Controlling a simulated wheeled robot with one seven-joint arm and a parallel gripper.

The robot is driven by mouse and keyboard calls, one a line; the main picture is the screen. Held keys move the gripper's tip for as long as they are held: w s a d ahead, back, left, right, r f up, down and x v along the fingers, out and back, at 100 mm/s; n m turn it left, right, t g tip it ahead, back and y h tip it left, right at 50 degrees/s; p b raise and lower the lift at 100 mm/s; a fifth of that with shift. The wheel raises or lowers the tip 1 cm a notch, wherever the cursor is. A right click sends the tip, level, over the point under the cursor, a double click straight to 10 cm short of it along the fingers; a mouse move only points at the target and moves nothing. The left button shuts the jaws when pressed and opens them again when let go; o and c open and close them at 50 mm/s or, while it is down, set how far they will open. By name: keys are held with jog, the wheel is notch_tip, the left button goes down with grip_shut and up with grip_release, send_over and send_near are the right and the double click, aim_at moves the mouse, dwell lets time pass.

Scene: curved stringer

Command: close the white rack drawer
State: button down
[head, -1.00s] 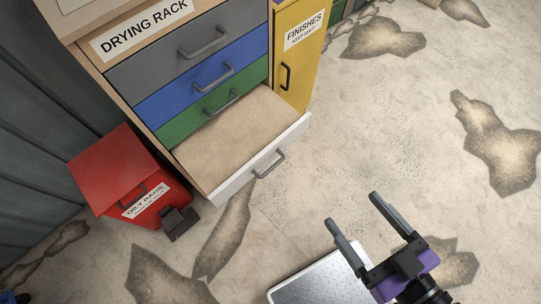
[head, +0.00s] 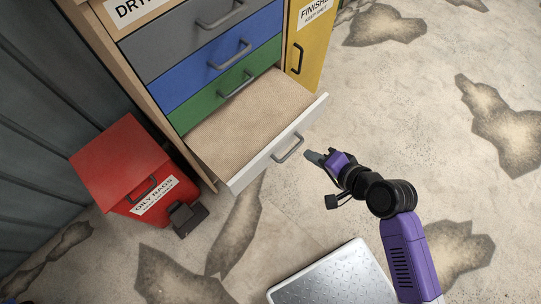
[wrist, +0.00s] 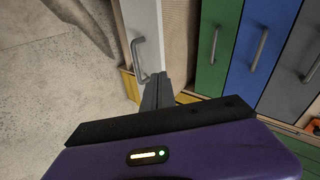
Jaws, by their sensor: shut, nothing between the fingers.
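The white rack drawer (head: 281,146) is the lowest drawer of the drying rack and stands pulled out, with its bare tan inside showing. Its grey bar handle (head: 288,149) is on the white front. My gripper (head: 312,156) is just to the right of the handle in the head view, in front of the drawer face. In the wrist view my fingers (wrist: 157,90) are together and empty, close to the white front (wrist: 143,35) and the lower end of its handle (wrist: 138,60). I cannot tell whether they touch it.
The grey, blue (head: 213,75) and green (head: 228,97) drawers above are shut. A red oily rags bin (head: 130,165) with a dark pedal stands left of the drawer. A yellow finishes cabinet (head: 306,45) is on the right.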

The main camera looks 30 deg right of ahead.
jog(key=s+a+f+m+g+y, duration=0.1)
jog(key=s+a+f, duration=0.1)
send_near(271, 151)
notch_tip(271, 151, down, 3)
jog(key=w, duration=0.1)
jog(key=w+a, duration=0.1)
jog(key=w, duration=0.1)
jog(key=shift+f, duration=0.1)
jog(key=shift+w+a, duration=0.2)
jog(key=shift+w, duration=0.4)
jog(key=w+a, duration=0.2)
jog(key=w, duration=0.4)
jog(key=w+a+b, duration=0.1)
jog(key=w+a, duration=0.1)
jog(key=w, duration=0.4)
jog(key=w+a+b, duration=0.1)
jog(key=w+a, duration=0.1)
jog(key=w, duration=0.4)
jog(key=shift+w+f, duration=0.1)
jog(key=shift+w, duration=0.25)
